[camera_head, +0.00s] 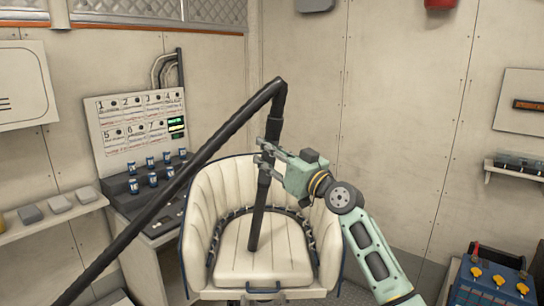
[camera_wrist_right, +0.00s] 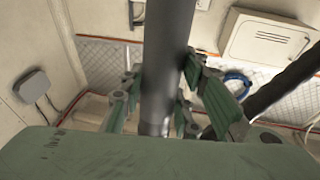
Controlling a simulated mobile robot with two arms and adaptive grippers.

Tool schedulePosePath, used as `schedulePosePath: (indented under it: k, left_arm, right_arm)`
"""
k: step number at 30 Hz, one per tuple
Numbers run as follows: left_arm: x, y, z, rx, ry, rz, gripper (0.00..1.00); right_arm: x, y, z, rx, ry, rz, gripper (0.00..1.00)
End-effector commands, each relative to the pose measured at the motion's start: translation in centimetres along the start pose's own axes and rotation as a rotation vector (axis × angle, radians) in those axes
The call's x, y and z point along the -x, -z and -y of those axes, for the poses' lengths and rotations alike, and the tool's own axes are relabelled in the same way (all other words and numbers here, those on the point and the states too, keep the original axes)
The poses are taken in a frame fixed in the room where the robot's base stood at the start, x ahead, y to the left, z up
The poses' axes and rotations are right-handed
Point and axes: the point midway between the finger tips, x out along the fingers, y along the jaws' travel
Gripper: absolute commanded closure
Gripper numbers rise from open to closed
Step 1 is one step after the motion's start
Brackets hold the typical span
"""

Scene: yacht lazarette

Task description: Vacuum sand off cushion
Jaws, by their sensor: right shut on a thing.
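A cream padded chair with a seat cushion (camera_head: 285,262) stands in the middle of the head view. A black vacuum wand (camera_head: 257,215) runs down to the cushion, with its lower end at or just above the seat. A black hose (camera_head: 160,205) bends from the wand's top and runs to the lower left. My right gripper (camera_head: 265,155) is shut around the wand's upper part. The right wrist view also shows the wand (camera_wrist_right: 165,60) between the green fingers. I cannot make out sand on the cushion. My left gripper is not in view.
A control desk (camera_head: 155,190) with a numbered panel (camera_head: 140,122) and several small blue-and-white cans stands left of the chair. A shelf (camera_head: 50,217) juts from the left wall. A blue box (camera_head: 490,280) with yellow knobs is at the lower right.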

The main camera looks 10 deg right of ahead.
Motion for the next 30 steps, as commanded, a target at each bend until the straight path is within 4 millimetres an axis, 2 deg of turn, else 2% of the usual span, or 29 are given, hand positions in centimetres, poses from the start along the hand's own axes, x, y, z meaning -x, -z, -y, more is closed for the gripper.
schedulePosePath:
  k: [30]
  left_arm:
    - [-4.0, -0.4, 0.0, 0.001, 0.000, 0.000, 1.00]
  right_arm:
    - [-3.9, -0.5, -0.6, 0.002, 0.000, -0.005, 0.97]
